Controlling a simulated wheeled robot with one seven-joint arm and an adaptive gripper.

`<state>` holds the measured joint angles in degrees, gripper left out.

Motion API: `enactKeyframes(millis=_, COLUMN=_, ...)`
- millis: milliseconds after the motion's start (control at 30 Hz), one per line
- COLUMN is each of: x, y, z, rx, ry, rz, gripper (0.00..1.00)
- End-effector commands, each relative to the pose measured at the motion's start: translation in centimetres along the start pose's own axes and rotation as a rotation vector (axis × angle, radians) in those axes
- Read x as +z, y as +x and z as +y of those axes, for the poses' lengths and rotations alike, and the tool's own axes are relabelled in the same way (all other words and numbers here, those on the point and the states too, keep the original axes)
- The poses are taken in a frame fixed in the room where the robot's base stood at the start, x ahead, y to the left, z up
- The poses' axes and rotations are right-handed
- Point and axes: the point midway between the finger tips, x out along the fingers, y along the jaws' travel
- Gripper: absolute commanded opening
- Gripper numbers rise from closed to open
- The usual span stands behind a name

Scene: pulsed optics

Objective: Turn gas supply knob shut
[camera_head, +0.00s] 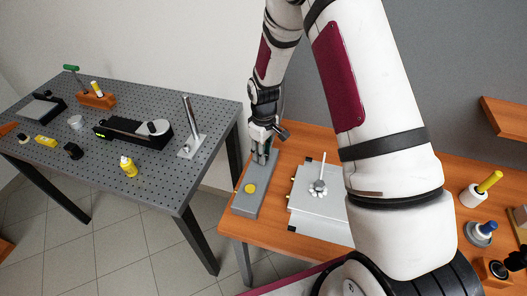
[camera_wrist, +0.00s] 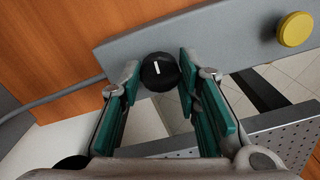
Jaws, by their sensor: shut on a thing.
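A black round knob (camera_wrist: 160,71) with a white pointer line sits on a long grey panel (camera_wrist: 230,38); the panel also shows in the head view (camera_head: 246,204), lying on the wooden table. My gripper (camera_wrist: 160,80) is shut on the knob, with one green-padded finger on each side of it. In the head view my gripper (camera_head: 262,155) points down at the far end of the panel and hides the knob.
A yellow round button (camera_head: 250,188) is on the same panel, nearer the front; it also shows in the wrist view (camera_wrist: 295,29). A white box (camera_head: 319,205) stands close to the right. A grey perforated table (camera_head: 150,165) with several devices is at the left.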

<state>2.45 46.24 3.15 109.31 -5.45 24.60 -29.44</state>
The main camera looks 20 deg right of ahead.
Motion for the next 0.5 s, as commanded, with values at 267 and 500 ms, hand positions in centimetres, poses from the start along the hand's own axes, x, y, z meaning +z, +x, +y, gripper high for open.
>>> enactKeyframes(millis=267, x=-0.09, y=-0.01, z=-0.02, rx=0.001, ry=0.213, rz=0.000, gripper=0.03)
enactKeyframes(millis=500, x=-0.05, y=0.03, z=-0.07, rx=0.001, ry=0.441, rz=-0.001, gripper=0.03)
